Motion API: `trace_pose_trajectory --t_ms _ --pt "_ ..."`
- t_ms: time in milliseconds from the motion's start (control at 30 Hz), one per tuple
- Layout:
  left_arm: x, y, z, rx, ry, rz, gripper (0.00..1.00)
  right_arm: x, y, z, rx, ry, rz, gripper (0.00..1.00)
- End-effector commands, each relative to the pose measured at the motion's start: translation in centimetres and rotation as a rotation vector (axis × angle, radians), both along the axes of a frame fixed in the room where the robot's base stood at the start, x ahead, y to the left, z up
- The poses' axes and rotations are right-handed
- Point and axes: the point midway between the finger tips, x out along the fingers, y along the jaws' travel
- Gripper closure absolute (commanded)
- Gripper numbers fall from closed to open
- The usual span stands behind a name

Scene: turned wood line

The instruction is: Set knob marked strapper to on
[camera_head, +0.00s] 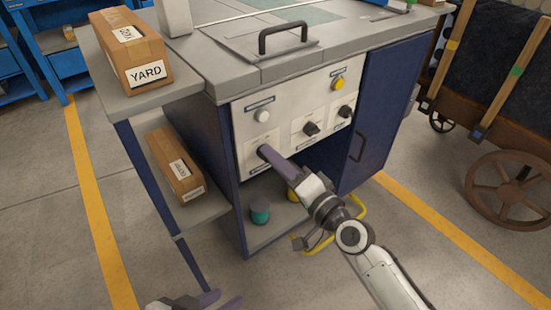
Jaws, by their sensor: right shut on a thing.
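The machine's pale control panel (283,124) carries three knobs in a lower row. My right gripper (265,151) reaches in from the lower right and is shut on the left knob, which its fingers mostly hide. The dark middle knob (311,128) and dark right knob (345,111) are free. The labels are too small to read, so I cannot tell which knob is marked strapper or how the held one is turned. My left gripper (218,299) is low at the bottom edge, away from the panel, with its fingers apart and nothing seen between them.
A white button (262,115) and a yellow button (339,83) sit above the knobs. A YARD box (150,74) stands on the side shelf, another box (176,166) below it. A green tin (260,211) is under the panel. A wheeled cart (510,150) stands right.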

Motion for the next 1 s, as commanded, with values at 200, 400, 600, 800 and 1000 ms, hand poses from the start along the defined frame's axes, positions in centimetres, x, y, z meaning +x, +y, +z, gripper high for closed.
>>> trace_pose_trajectory --t_ms 200,400,600,800,1000 --pt "0.05 0.02 0.13 -0.002 -0.003 0.004 0.69 -0.06 0.01 -0.13 0.034 0.028 0.001 0.95" --pt "0.05 0.0 0.16 -0.003 -0.003 0.005 0.69 -0.07 0.01 -0.14 0.042 0.034 0.001 0.95" --pt "0.05 0.01 0.17 -0.003 -0.002 0.005 0.69 -0.07 0.01 -0.14 0.042 0.034 0.001 0.95" --pt "0.03 0.01 0.15 -0.003 -0.002 0.005 0.69 -0.05 0.01 -0.11 0.041 0.032 0.001 0.54" --pt "0.01 0.02 0.15 -0.003 -0.001 0.005 0.69 -0.03 -0.01 -0.07 0.04 0.03 0.001 0.54"
